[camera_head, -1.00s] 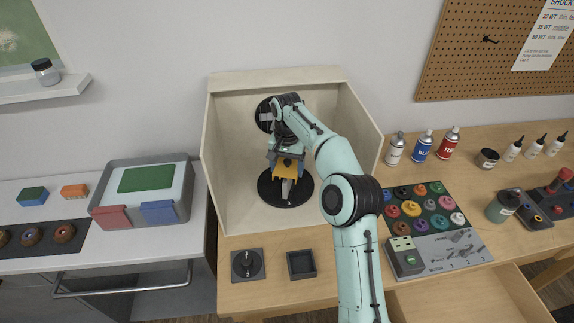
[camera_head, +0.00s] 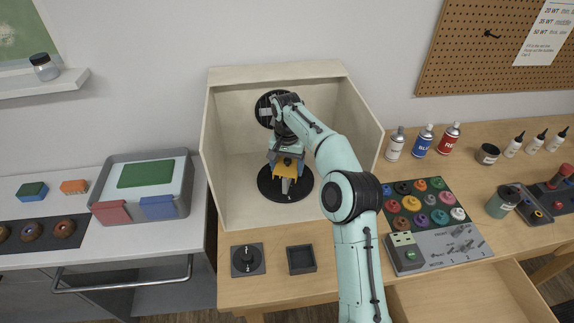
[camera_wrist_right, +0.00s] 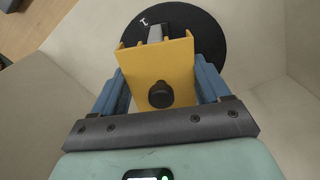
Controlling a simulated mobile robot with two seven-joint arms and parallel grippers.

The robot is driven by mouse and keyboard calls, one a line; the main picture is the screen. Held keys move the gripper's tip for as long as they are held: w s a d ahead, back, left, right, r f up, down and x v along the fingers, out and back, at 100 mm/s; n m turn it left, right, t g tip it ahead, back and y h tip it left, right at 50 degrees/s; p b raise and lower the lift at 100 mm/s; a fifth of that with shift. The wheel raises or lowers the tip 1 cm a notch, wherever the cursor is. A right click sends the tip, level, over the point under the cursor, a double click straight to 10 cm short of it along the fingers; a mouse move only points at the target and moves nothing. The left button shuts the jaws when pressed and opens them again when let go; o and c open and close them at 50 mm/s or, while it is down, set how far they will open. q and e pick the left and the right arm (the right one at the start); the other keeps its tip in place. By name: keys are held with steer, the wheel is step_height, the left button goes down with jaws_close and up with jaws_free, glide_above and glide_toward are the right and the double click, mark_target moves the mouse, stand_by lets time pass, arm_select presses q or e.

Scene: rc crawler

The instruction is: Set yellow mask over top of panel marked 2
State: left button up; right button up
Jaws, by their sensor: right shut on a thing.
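The yellow mask (camera_head: 288,162) is inside the open-fronted booth, held by my right gripper (camera_head: 286,156) above a round black turntable (camera_head: 267,187). In the right wrist view, the mask (camera_wrist_right: 180,65) is a yellow plate with side flanges and a black knob. The blue fingers of my right gripper (camera_wrist_right: 160,88) are shut on its two sides. A grey upright panel (camera_wrist_right: 155,34) shows just beyond the mask, between its flanges. I cannot tell whether they touch. A white mark like a 1 is on the turntable's far part. My left gripper is not in view.
The booth walls (camera_head: 220,160) stand close on both sides of my right arm. A black knob base (camera_head: 247,260) and an empty square tray (camera_head: 301,260) lie in front. Spray cans (camera_head: 423,141) and a palette of coloured knobs (camera_head: 428,204) are at right.

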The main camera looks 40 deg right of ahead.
steer(key=shift+f, duration=0.1)
steer(key=shift+f, duration=0.4)
steer(key=shift+f, duration=0.2)
steer(key=o, duration=1)
steer(key=shift+r, duration=0.15)
